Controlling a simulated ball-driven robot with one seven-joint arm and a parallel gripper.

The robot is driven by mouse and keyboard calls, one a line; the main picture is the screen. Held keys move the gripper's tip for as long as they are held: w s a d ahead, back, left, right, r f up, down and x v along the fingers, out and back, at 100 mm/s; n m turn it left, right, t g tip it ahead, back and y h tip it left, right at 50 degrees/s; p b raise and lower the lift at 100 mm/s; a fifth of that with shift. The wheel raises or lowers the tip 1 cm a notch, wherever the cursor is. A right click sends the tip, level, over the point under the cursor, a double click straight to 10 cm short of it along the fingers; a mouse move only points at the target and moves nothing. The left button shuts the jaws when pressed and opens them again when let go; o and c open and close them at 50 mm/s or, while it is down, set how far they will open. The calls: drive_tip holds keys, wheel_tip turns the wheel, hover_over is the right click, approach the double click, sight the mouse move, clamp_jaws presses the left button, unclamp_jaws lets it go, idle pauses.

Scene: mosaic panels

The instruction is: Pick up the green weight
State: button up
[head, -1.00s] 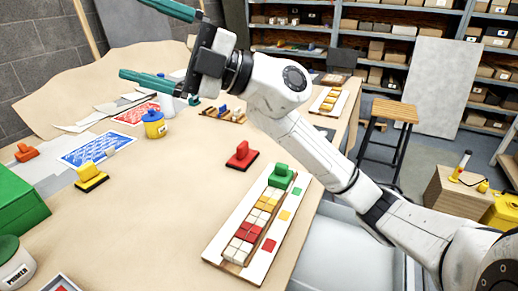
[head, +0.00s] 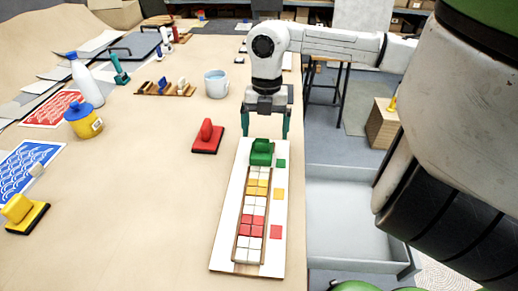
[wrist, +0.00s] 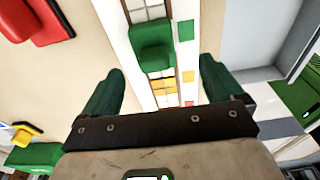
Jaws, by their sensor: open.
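The green weight (head: 261,152) sits at the far end of the tile channel on the white mosaic panel (head: 225,240). My gripper (head: 266,135) is over that end of the panel, pointing down, its two teal fingers spread to either side of the weight in the head view. In the wrist view the green weight (wrist: 152,45) lies ahead of the gap between the fingertips (wrist: 155,80). My gripper is open, and I see nothing held. How high the fingertips are above the weight is hard to tell.
A red weight (head: 207,137) stands on the table left of the panel. A blue-white cup (head: 215,83) and a wooden rack (head: 165,88) are behind it. A yellow weight (head: 24,213) and a yellow jar (head: 83,120) are at left. The table's right edge runs close beside the panel.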

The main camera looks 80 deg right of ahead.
sight(262, 140)
drive_tip(key=f, duration=0.1)
drive_tip(key=f+p, duration=0.1)
drive_tip(key=f, duration=0.3)
drive_tip(key=shift+w+a+f, duration=0.15)
drive_tip(key=shift+w+a, duration=0.25)
drive_tip(key=shift+f, duration=0.65)
drive_tip(key=shift+c, duration=0.2)
drive_tip(key=shift+r, duration=0.1)
drive_tip(key=c, duration=1.6)
